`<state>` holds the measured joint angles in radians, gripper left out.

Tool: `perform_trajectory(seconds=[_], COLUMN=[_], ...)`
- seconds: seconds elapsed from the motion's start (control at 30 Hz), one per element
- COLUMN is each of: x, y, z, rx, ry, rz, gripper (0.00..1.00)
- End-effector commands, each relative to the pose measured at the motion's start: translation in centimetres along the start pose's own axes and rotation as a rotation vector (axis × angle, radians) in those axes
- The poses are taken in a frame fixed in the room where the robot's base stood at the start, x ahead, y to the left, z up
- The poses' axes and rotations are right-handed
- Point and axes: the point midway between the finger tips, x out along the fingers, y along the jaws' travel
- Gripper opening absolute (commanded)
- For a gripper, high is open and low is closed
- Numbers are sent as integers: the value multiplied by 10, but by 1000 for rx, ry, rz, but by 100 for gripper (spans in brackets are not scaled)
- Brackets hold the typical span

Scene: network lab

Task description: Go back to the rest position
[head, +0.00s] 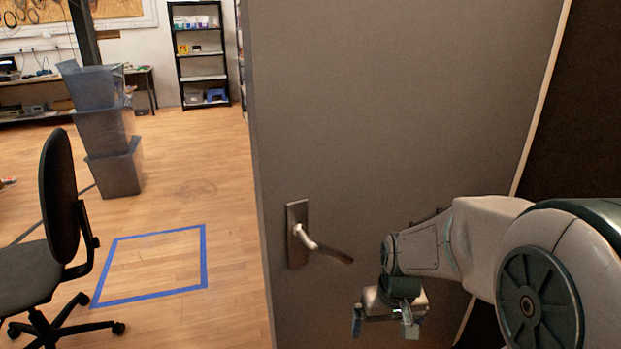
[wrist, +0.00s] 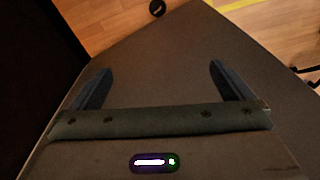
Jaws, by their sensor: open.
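My gripper (head: 384,322) hangs low at the right in the head view, in front of the grey door (head: 400,120). It is to the right of and below the door handle (head: 322,245), apart from it. In the wrist view my gripper (wrist: 158,85) shows two dark fingers spread wide with nothing between them. The grey door surface (wrist: 180,50) lies beyond the fingers. A blue tape rectangle (head: 204,255) is marked on the wooden floor at the left.
The door stands open, with a dark area (head: 575,130) to its right. A black office chair (head: 58,200) stands at the left. Stacked grey bins (head: 105,130) and a black shelf (head: 200,65) are farther back. The floor between chair and door is clear.

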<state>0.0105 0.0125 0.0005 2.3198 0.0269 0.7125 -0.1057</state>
Motion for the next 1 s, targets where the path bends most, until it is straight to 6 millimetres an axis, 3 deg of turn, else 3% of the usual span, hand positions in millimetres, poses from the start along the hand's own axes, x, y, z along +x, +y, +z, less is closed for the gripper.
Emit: perform_trajectory(seconds=[0.03, 0.1, 0.3, 0.4, 0.6, 1.0], x=[-37, -67, -144, -171, -197, -197], y=[-1, -3, -7, -8, -10, -10], z=[6, 16, 50, 65, 84, 84], rx=[8, 20, 55, 69, 87, 87], ry=[23, 43, 99, 123, 147, 147], rz=[3, 7, 16, 20, 23, 23], gripper=[100, 100, 100, 100, 100, 100])
